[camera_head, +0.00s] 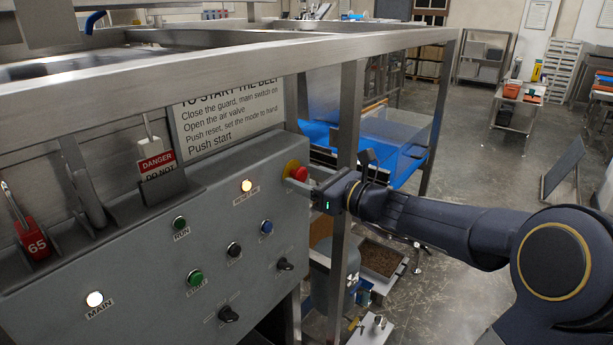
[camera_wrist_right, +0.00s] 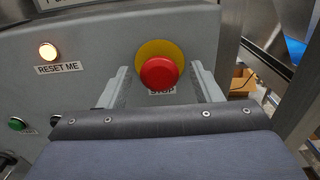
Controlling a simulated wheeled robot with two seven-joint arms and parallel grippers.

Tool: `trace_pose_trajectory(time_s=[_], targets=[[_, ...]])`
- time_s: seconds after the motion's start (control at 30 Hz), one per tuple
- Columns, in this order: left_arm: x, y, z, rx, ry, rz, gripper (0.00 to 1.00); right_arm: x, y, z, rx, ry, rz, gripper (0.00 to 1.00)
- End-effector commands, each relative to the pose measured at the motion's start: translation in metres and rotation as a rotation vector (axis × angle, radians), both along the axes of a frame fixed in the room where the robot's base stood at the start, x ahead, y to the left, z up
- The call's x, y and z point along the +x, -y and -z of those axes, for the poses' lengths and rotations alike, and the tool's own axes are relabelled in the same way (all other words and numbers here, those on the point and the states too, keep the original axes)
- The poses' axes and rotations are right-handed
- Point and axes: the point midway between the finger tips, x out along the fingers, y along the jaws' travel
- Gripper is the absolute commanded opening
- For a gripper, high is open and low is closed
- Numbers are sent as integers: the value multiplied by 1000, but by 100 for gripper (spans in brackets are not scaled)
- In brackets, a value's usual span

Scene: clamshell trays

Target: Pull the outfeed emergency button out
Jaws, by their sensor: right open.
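The emergency button is a red mushroom head (camera_head: 298,173) on a yellow disc, at the right end of the grey control panel (camera_head: 150,255). In the right wrist view the red button (camera_wrist_right: 159,73) sits straight ahead, with a label partly hidden below it reading "STOP". My right gripper (camera_head: 297,184) reaches in from the right at the button. In the right wrist view its open fingers (camera_wrist_right: 160,88) stand to the left and right of the button, with a gap on both sides. My left gripper is not in view.
A lit RESET ME lamp (camera_head: 246,185) is left of the button. The panel also carries a RUN button (camera_head: 179,223), a START button (camera_head: 195,277), black knobs (camera_head: 228,314) and a lit MAIN lamp (camera_head: 94,299). A steel frame post (camera_head: 348,115) stands close beside the gripper.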

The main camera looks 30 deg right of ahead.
Motion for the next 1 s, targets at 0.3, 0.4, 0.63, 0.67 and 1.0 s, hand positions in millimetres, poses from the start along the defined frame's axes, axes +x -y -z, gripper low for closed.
trace_pose_trajectory(time_s=[0.3, 0.4, 0.63, 0.67, 1.0], targets=[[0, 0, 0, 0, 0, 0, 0, 1, -1, 0, 0, 0, -1, 52], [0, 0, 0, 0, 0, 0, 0, 1, -1, 0, 0, 0, -1, 39], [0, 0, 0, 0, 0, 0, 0, 1, -1, 0, 0, -1, -1, 9], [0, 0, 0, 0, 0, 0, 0, 1, -1, 0, 0, -1, -1, 5], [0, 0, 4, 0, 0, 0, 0, -11, 3, 1, -1, -1, -2, 0]])
